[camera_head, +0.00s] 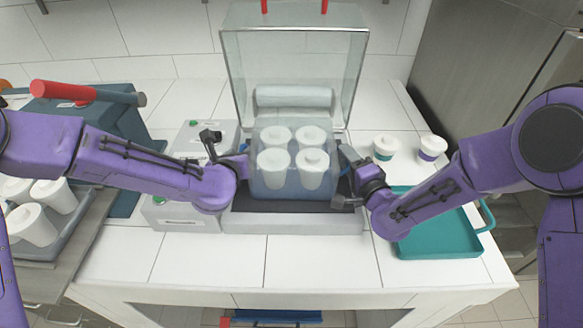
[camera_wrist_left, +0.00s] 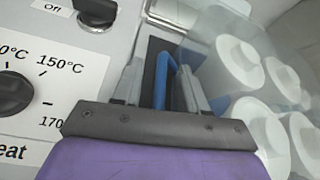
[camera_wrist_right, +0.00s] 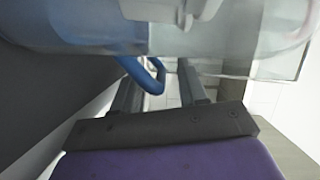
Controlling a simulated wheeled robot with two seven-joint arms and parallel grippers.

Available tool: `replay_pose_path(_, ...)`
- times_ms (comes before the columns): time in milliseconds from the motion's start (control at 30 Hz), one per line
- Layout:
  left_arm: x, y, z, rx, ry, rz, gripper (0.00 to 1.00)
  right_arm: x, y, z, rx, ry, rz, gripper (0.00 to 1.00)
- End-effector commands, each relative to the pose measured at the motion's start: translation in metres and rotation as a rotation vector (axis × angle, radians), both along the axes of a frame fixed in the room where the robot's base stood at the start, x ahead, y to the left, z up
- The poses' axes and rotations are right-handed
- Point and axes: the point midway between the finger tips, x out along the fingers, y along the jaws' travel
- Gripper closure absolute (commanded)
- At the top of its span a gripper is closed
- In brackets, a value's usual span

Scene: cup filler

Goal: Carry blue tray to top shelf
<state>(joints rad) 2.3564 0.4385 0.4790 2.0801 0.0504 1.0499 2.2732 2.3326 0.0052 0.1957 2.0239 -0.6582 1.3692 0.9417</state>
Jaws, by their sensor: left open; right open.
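The blue tray (camera_head: 290,192) sits in the base of the open machine in the middle of the counter. Several white lidded cups (camera_head: 312,170) stand in it behind clear, bluish walls. My left gripper (camera_head: 243,163) is at the tray's left side. In the left wrist view a blue handle (camera_wrist_left: 163,75) lies between its open fingers (camera_wrist_left: 170,85). My right gripper (camera_head: 352,168) is at the tray's right side. In the right wrist view the other blue handle (camera_wrist_right: 152,80) is between or just beside its open fingers; I cannot tell whether they touch. I cannot make out a top shelf.
The machine's clear lid (camera_head: 295,75) stands raised behind the tray. A teal tray (camera_head: 440,238) lies on the right, with two small cups (camera_head: 432,147) behind it. A grey control box (camera_head: 185,212) is left of the machine. More white cups (camera_head: 35,225) stand at far left.

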Motion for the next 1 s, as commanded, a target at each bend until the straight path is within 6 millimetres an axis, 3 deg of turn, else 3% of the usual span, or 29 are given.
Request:
replay_pose_path(333,0.004,0.0,-0.002,0.001,0.001,-0.001,0.58,0.004,0.002,0.0,0.001,0.0,0.0,0.58)
replay_pose_path(467,0.004,0.0,-0.002,0.001,0.001,-0.001,1.0,0.004,0.002,0.0,0.001,0.0,0.0,1.0)
replay_pose_path(833,0.004,0.0,0.002,0.0,-0.002,-0.001,1.0,0.004,0.002,0.003,0.002,-0.002,0.0,1.0)
replay_pose_path(1000,0.004,0.0,0.017,0.0,-0.002,-0.001,1.0,0.004,0.002,0.018,0.002,-0.003,0.0,1.0)
